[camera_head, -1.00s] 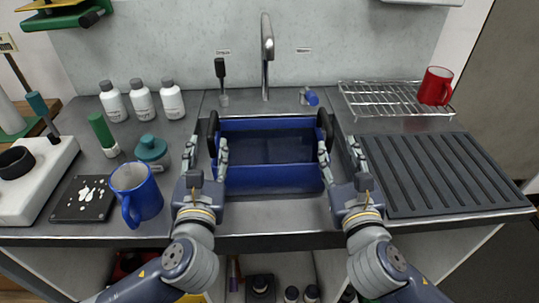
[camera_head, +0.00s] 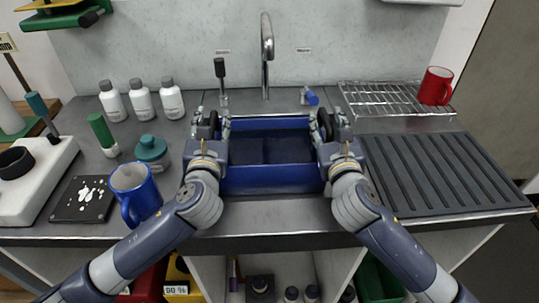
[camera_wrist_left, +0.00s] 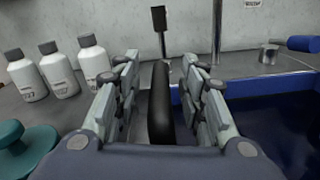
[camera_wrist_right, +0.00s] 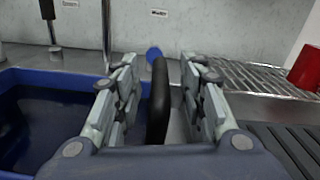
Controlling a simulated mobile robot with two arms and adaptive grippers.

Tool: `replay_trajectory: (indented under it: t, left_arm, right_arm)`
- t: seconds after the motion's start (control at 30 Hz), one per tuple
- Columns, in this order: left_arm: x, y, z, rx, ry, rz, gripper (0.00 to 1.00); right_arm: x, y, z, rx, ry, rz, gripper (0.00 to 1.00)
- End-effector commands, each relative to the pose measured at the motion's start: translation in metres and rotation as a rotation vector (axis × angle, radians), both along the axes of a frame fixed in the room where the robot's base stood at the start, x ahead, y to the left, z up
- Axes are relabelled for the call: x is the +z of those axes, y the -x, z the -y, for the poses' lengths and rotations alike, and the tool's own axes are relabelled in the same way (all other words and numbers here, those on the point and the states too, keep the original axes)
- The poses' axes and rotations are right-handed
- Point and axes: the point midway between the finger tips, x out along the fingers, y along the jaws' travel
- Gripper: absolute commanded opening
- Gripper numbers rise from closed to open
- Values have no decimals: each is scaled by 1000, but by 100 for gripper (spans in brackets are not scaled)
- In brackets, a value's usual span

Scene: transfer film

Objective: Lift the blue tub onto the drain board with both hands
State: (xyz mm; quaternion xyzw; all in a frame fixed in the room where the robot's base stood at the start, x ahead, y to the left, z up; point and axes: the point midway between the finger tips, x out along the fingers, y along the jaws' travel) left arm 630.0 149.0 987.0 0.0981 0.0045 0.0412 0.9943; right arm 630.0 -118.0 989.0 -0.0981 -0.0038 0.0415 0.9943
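The blue tub (camera_head: 268,179) sits in the sink area at the middle of the counter, with a black handle at each side. My left gripper (camera_head: 212,122) is at the left handle; in the left wrist view the black handle (camera_wrist_left: 160,108) stands between its open fingers, with gaps on both sides. My right gripper (camera_head: 332,122) is at the right handle; in the right wrist view that handle (camera_wrist_right: 159,100) stands between its open fingers. The drain board (camera_head: 440,172) is a dark ribbed panel to the right of the tub, and it is bare.
A wire rack (camera_head: 380,98) with a red mug (camera_head: 436,86) stands behind the drain board. The faucet (camera_head: 266,55) rises behind the tub. A blue mug (camera_head: 136,190), a teal-lidded jar (camera_head: 152,150) and white bottles (camera_head: 142,98) stand to the left.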

Motion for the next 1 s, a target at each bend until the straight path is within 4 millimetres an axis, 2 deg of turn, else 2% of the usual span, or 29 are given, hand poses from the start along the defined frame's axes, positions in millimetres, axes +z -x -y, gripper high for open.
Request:
replay_trajectory:
  t: [0.17, 0.33, 0.37, 0.7, 0.73, 1.0]
  left_arm:
    - [0, 0, 0, 0, 0, 0, 38]
    - [0, 0, 0, 0, 0, 0, 2]
    - [0, 0, 0, 0, 0, 0, 0]
    - [-1, 0, -1, 2, 0, -2, 0]
    - [8, 0, -1, 2, 2, 15, 0]
    - [10, 0, -2, 4, 1, 12, 0]
  right_arm:
    - [0, 0, 0, 0, 0, 0, 38]
    - [0, 0, 0, 0, 0, 0, 2]
    - [0, 0, 0, -1, 0, 0, 0]
    - [0, 0, 1, -2, 4, 2, 0]
    - [9, 0, 1, 1, 2, 19, 0]
    - [11, 0, 1, -1, 5, 18, 0]
